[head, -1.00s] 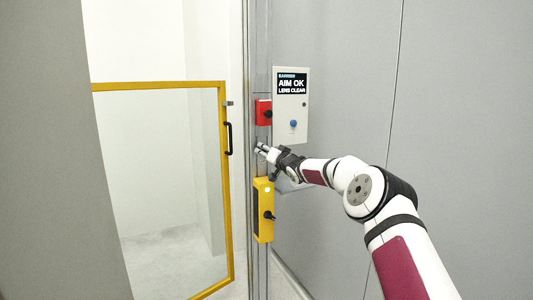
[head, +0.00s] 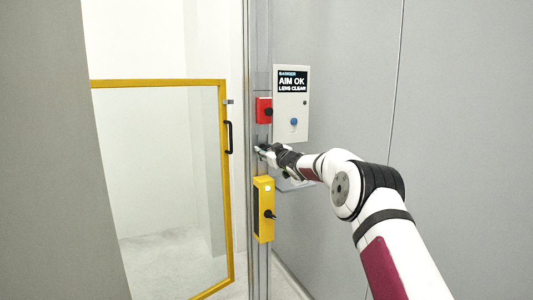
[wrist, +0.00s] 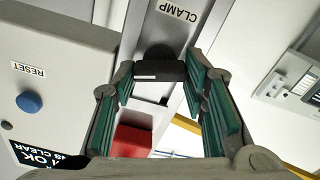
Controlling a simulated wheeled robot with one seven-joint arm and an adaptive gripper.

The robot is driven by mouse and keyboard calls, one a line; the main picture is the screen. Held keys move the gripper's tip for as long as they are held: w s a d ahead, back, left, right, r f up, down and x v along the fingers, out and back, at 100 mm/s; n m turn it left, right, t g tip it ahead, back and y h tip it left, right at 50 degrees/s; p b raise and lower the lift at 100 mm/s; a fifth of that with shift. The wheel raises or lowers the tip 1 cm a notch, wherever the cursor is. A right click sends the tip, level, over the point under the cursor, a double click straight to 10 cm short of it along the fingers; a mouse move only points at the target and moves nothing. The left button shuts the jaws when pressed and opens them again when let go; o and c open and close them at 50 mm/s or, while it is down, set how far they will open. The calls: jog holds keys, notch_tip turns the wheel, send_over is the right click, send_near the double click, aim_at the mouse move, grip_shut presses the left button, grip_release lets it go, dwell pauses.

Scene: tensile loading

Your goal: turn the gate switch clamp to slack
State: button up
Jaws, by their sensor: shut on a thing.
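The red box (head: 263,110) with a black knob sits just above my gripper. The panel (head: 289,128) with a blue button and an "AIM OK, LENS CLEAR" screen is to the upper right. The yellow box (head: 263,222) is below. A yellow-framed gate (head: 223,185) stands left.

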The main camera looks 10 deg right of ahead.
jog(key=n+b, duration=0.1)
jog(key=n, duration=0.3)
jog(key=shift+a+n, duration=0.15)
jog(key=shift+n, duration=0.15)
jog(key=shift+n+b, duration=0.85)
jog(key=shift+n, duration=0.75)
jog(key=o, duration=1.2)
jog(key=shift+c, duration=0.2)
jog(key=v, duration=1.2)
